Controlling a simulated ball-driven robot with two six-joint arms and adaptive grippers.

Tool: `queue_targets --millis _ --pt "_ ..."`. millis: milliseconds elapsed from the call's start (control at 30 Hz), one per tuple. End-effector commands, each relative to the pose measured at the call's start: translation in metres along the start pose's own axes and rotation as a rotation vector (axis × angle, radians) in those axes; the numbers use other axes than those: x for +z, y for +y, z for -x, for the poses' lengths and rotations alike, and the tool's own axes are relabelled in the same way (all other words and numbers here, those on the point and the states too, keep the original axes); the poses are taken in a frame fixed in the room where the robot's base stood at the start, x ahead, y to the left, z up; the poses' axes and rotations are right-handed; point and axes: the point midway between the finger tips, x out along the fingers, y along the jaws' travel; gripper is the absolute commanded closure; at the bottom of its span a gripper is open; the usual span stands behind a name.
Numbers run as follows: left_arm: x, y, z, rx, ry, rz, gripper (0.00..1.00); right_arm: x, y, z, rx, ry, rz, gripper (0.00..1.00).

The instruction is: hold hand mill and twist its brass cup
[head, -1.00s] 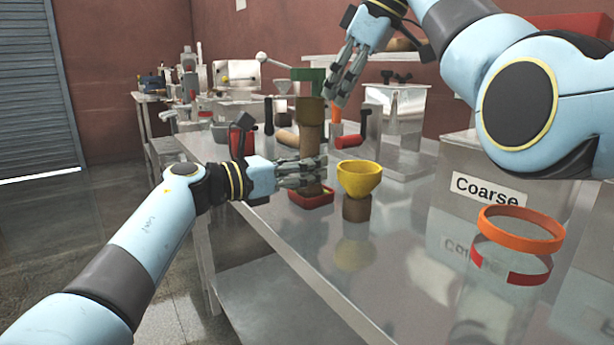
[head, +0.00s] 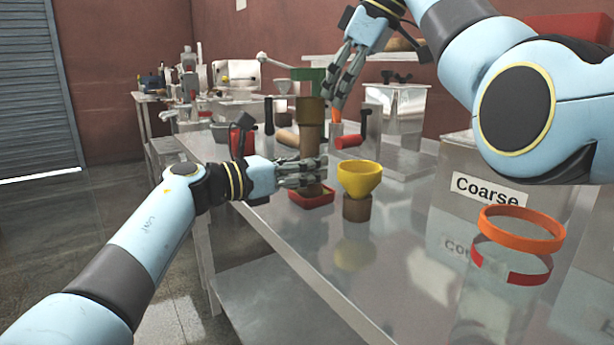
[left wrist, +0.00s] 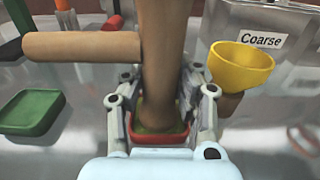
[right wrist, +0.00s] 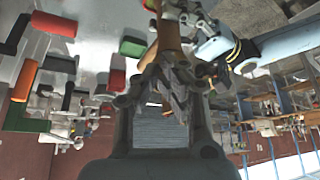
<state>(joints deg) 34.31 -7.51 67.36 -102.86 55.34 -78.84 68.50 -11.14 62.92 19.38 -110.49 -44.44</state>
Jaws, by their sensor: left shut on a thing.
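The hand mill is a tall brown column (head: 311,115) standing in a small red tray (head: 312,200). The column's upper part looks brass-brown; I cannot clearly tell where the cup begins. My left gripper (head: 316,172) is shut around the lower column. In the left wrist view, the column (left wrist: 168,50) rises between the fingers, upright above the red tray (left wrist: 160,135). My right gripper (head: 338,100) is above and to the right of the column's top, apart from it, with a narrow gap between its fingers. In the right wrist view, the column (right wrist: 168,38) is beyond its fingertips.
A yellow funnel (head: 359,178) on a brown block stands just right of the mill. Red, green and wooden items crowd behind. The front table surface (head: 400,260) is clear.

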Motion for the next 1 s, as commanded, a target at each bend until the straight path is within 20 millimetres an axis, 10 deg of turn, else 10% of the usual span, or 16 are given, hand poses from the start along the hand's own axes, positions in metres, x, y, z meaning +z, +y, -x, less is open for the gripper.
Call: queue_targets --millis 1000 --pt "0.000 0.000 0.000 0.000 0.000 0.001 1.00 0.000 -0.028 -0.001 -0.002 0.000 0.000 1.00"
